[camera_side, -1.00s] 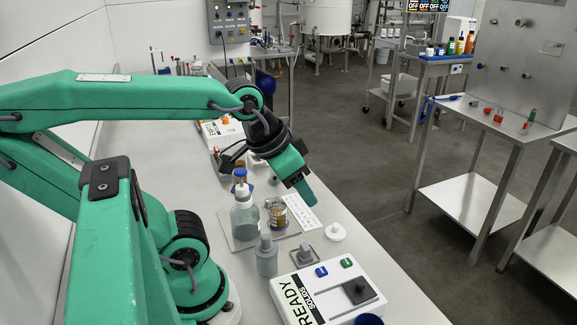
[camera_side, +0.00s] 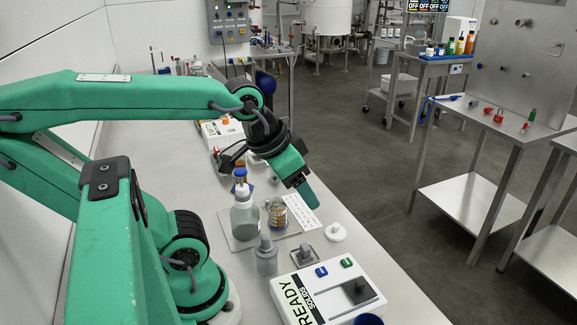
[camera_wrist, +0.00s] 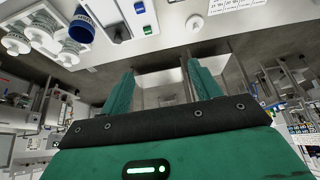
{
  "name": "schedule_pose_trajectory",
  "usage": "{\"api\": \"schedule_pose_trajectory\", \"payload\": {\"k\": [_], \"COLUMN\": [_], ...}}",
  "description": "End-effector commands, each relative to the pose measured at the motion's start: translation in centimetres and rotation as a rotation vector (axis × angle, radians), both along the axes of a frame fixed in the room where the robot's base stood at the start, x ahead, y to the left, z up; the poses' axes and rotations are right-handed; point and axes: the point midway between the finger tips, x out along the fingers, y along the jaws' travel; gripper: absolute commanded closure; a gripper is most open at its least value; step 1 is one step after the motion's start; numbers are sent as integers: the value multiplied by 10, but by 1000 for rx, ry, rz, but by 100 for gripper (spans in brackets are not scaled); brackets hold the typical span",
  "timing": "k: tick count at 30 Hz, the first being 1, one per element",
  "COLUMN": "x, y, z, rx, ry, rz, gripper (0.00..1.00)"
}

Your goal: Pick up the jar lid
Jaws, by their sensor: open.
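A small white round lid with a raised knob, which looks like the jar lid (camera_side: 336,232), lies on the white bench near its right edge. It also shows at the top of the wrist view (camera_wrist: 194,22). My gripper (camera_side: 308,196) is above the bench, beyond the lid and slightly left of it in the side view, apart from it. In the wrist view my gripper's two green fingers (camera_wrist: 160,75) are spread, with nothing between them. A small glass jar with orange-brown contents (camera_side: 277,213) stands left of the lid.
A white READY device (camera_side: 300,300) with blue and green buttons is nearest the camera. A blue-topped bottle (camera_side: 244,217) stands beside the jar, and a grey bottle (camera_side: 266,260) is in front. A white card (camera_side: 308,224) lies near the lid. The bench edge drops to open floor.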

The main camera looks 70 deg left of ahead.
Motion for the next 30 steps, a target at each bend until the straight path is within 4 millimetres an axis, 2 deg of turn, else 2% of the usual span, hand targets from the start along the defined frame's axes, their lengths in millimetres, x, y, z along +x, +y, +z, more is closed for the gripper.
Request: {"api": "schedule_pose_trajectory", "payload": {"k": [8,14,23,30], "x": [2,14,51,84], "y": [1,5,20,36], "z": [0,-3,-15,-35], "rx": [-2,-16,-59,-94], "ry": [5,38,129,208], "rz": [8,51,191,317], "gripper": [37,37,37,37]}}
